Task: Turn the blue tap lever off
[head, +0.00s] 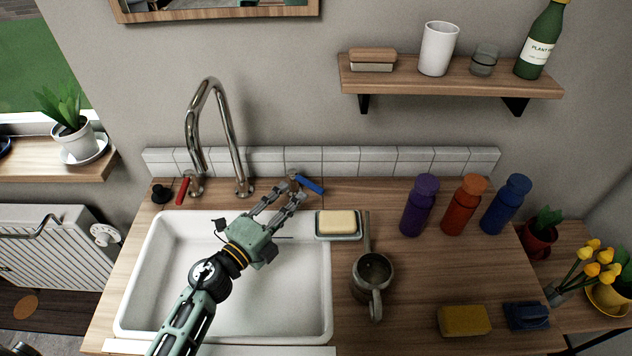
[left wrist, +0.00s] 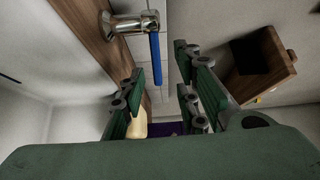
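The blue tap lever (head: 309,185) sits at the back of the sink, right of the chrome spout (head: 216,130), and points right and slightly toward the front. In the left wrist view the blue lever (left wrist: 155,60) lies ahead, in the gap between the fingertips, on a chrome base (left wrist: 118,23). My left gripper (head: 289,192) reaches over the sink from the front, its fingers spread close to the lever. The left wrist view also shows the open fingers (left wrist: 160,75); nothing is gripped. Whether a finger touches the lever is unclear. My right gripper is not in view.
A red lever (head: 182,190) and black plug (head: 161,193) are left of the spout. A soap dish (head: 337,236) with soap (head: 337,222) and a mug (head: 372,273) stand right of the white sink (head: 150,270). Several bottles stand farther right. A shelf (head: 450,79) hangs above.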

